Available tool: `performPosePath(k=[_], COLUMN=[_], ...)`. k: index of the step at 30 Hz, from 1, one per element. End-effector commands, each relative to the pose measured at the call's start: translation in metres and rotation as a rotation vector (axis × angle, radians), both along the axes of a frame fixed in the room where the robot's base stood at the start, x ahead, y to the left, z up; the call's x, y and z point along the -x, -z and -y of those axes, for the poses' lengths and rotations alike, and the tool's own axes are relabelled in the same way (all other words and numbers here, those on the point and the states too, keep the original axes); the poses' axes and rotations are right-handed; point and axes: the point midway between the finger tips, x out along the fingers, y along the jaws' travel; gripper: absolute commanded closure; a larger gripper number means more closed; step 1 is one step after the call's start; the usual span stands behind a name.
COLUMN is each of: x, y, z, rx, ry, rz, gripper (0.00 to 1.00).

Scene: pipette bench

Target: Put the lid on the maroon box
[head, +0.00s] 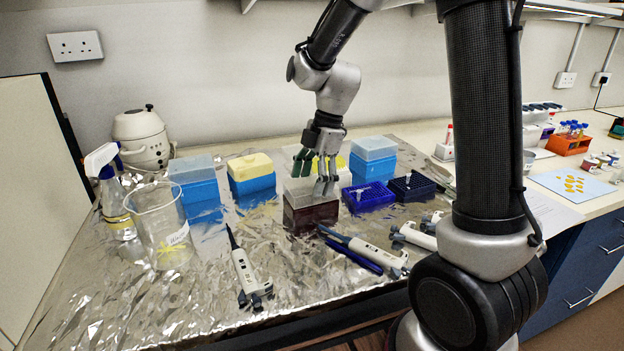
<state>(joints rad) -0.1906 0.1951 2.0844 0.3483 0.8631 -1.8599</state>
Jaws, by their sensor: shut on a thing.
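The maroon box (311,218) stands on the foil-covered bench near the middle of the head view. A pale, translucent lid (302,195) is directly over the box, its lower edge at the box's top. I cannot tell whether it is fully seated or slightly above. My gripper (316,176) points down over the lid and is shut on it. The fingers hide part of the lid.
Blue boxes with blue (191,168) and yellow (250,166) lids stand to the left; another blue box (373,160) is behind right. Open blue racks (368,196) sit close right. Pipettes (243,268) lie in front. A glass beaker (162,225) stands left.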

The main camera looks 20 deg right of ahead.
Motion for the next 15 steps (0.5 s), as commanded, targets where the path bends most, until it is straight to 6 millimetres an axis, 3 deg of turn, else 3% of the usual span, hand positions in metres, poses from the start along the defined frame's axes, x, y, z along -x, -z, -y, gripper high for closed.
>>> performPosePath(k=[6, 7, 10, 15], x=[-0.0001, -0.0001, -0.0002, -0.0002], y=[0.0012, 0.0012, 0.0012, 0.0012], z=[0.0001, 0.0001, 0.0001, 0.0001], rx=[0.0, 0.0, 0.0, 0.0], ry=[0.0, 0.0, 0.0, 0.0], rz=[0.0, 0.0, 0.0, 0.0], gripper=[0.48, 0.19, 0.0, 0.0])
